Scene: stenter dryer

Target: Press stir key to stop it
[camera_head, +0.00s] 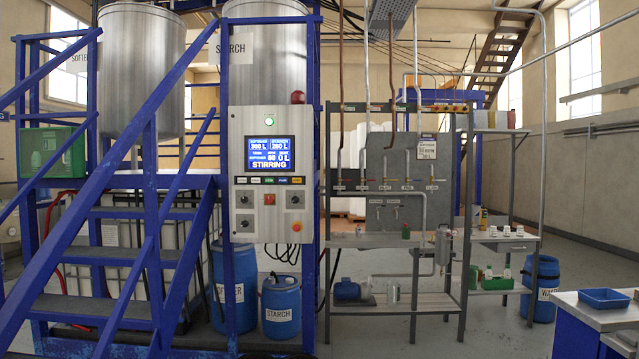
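A grey control panel (240,152) is mounted on the blue frame left of the middle. Its lit blue screen (269,154) shows the word STIRRING below SOFTENER and STARCH readings in litres. A row of small coloured keys (270,180) runs under the screen; their lettering is too small to read, so I cannot tell which one is the stir key. A green lamp (269,119) is lit above the screen. My gripper is not in view.
Blue stairs (125,257) with railings stand left of the panel, below steel tanks (143,60). A blue STARCH drum (281,310) stands on the floor under the panel. A pipe bench (390,245) stands to the right, and a blue tray (604,299) lies on a counter at lower right.

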